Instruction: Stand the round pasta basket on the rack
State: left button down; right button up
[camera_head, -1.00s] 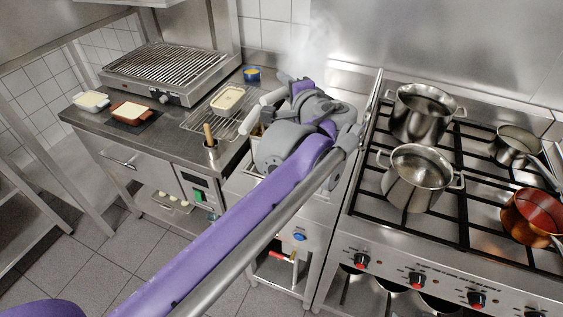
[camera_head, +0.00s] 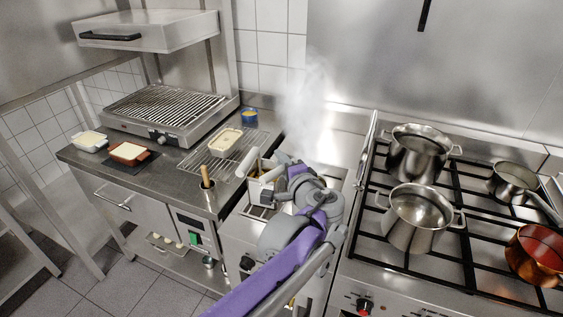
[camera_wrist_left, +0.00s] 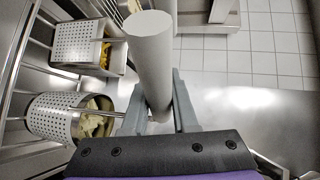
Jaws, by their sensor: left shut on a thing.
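In the wrist view, the round pasta basket (camera_wrist_left: 48,117) is a perforated metal cylinder with pale pasta at its mouth. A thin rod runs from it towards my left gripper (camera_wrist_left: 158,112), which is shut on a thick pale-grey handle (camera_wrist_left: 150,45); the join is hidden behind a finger. In the head view, my left gripper (camera_head: 279,166) is over the steaming pasta cooker (camera_head: 343,176), and the arm hides the round basket. I cannot tell how high the basket is. The wire rack (camera_head: 194,161) lies on the counter to the left, with a cream-filled dish (camera_head: 225,140) on it.
A square perforated basket (camera_wrist_left: 78,46) with yellow food is beside the round one. A wooden-handled tool in a metal pot (camera_head: 207,183) stands near the rack's front. The grill (camera_head: 165,108) is behind left. Pots (camera_head: 415,222) stand on the stove at right.

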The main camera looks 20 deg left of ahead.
pick_arm(q)
jog(key=c, duration=1.1)
grip_release()
jog(key=shift+f, duration=0.15)
jog(key=shift+c, duration=0.2)
jog(key=o, duration=0.5)
jog(key=shift+c, duration=0.2)
jog(key=v, duration=1.2)
jog(key=s+a+f+n+g+h, duration=0.3)
jog(key=s+a+f+g, duration=0.35)
jog(key=f, duration=0.65)
jog(key=s+d+f+n+h, duration=0.2)
jog(key=s+f+n+h, duration=0.4)
jog(key=s+f, duration=0.6)
jog(key=shift+s+h, duration=0.7)
jog(key=shift+s, duration=0.05)
